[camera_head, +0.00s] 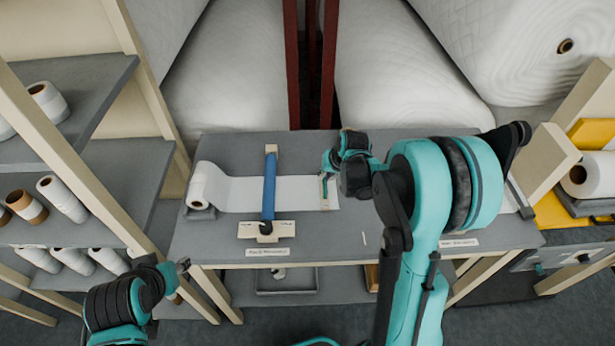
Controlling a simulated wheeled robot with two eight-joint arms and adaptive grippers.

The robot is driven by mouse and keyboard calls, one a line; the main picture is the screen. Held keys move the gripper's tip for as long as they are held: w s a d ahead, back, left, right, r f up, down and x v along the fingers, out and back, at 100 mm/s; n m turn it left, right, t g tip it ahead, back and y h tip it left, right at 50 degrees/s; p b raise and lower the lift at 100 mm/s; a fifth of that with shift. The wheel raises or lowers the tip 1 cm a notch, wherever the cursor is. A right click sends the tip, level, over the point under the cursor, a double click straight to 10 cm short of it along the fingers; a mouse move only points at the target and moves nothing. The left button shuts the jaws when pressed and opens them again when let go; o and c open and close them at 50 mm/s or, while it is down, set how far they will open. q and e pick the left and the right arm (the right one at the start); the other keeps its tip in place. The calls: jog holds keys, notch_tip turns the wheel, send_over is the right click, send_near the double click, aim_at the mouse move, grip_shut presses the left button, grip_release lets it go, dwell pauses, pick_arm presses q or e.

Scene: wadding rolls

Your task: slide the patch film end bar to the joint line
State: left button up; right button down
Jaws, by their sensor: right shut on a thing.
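A white film roll (208,190) lies at the left of the grey table (225,228). Its film strip (295,190) runs right, passing under a blue bar. The pale patch film end bar (328,194) crosses the strip's right end. My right gripper (326,176) is at the far part of this end bar and shut on it; the arm comes in from the right. My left gripper (182,266) is low at the left, in front of the table and away from the film; its jaw opening is unclear. I cannot make out the joint line; my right arm hides much of the table's right side.
The blue bar (269,188) stands across the strip with a beige base (266,229) in front. A small white stick (364,238) lies near the table's front. Shelves with small rolls (62,198) stand left; large wadding rolls (395,75) fill the back.

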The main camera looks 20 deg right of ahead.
jog(key=d, duration=0.2)
jog(key=s+d, duration=0.1)
jog(key=d, duration=0.3)
jog(key=shift+s+d, duration=0.1)
jog(key=shift+s, duration=0.3)
jog(key=shift+d, duration=0.1)
jog(key=c, duration=1.6)
grip_release()
jog(key=shift+o, duration=0.2)
jog(key=shift+d, duration=0.1)
jog(key=shift+r, duration=0.2)
jog(key=v, duration=1.1)
jog(key=shift+s+r, duration=0.25)
jog(key=shift+r, duration=0.1)
